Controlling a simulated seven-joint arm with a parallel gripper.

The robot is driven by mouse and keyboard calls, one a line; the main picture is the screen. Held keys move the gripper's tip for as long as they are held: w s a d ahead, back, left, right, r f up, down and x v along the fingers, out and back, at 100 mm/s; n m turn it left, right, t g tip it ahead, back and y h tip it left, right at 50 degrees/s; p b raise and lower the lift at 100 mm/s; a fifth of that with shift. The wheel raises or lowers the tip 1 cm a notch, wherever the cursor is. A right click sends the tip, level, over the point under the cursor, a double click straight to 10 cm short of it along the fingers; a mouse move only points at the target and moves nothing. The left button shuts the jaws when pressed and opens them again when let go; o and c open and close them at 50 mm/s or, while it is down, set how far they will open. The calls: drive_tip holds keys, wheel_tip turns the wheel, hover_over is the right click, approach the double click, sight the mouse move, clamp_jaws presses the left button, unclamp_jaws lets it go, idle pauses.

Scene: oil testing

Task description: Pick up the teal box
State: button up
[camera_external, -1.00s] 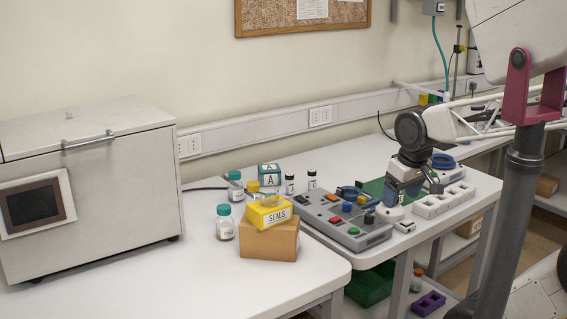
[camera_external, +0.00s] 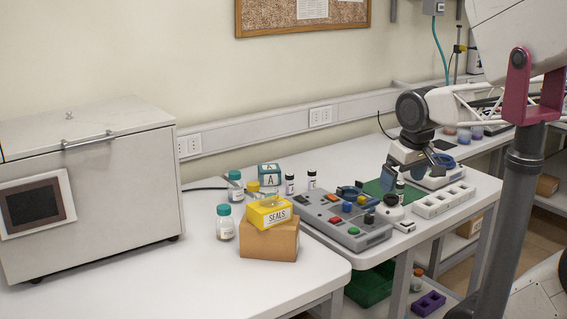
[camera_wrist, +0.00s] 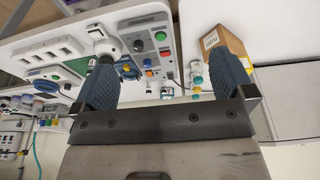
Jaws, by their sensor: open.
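The teal box (camera_external: 269,180), a small cube with a white label marked "A", stands upright on the white table toward the wall in the external view. I cannot clearly pick out the teal box in the wrist view.
Teal-capped bottles (camera_external: 236,190) and small dark-capped vials (camera_external: 290,184) stand near the box. A yellow SEALS box (camera_external: 268,212) on a cardboard box (camera_external: 268,242) is in front. The control panel (camera_external: 350,232) lies between. A white rack (camera_external: 443,202) is at right.

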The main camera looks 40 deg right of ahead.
drive_tip(key=w+a+r+m+y, duration=0.1)
drive_tip(key=w+r+m+y, duration=0.35)
drive_tip(key=w, duration=1.15)
drive_tip(key=w+d+m+y, duration=0.2)
drive_tip(key=w+m, duration=0.2)
drive_tip(key=w, duration=0.6)
drive_tip(key=w+d+r+m+y, duration=0.15)
drive_tip(key=w+m, duration=0.25)
drive_tip(key=w, duration=0.7)
drive_tip(key=w+d+m+y, duration=0.1)
drive_tip(key=w+d+m, duration=0.25)
drive_tip(key=w, duration=0.65)
drive_tip(key=w+d+f+m+t+y, duration=0.2)
drive_tip(key=w+d+f+m, duration=0.15)
drive_tip(key=w, duration=0.45)
drive_tip(key=w+d+f+m+t+y, duration=0.1)
drive_tip(key=w+d+f+m, duration=0.1)
drive_tip(key=w+d+m, duration=0.45)
drive_tip(key=n, duration=0.3)
approach(272, 167)
drive_tip(key=x, duration=0.3)
drive_tip(key=shift+s+a+f, duration=0.1)
drive_tip(key=shift+a+f, duration=0.05)
drive_tip(key=shift+f, duration=0.05)
drive_tip(key=shift+a, duration=0.1)
drive_tip(key=shift+x, duration=1.25)
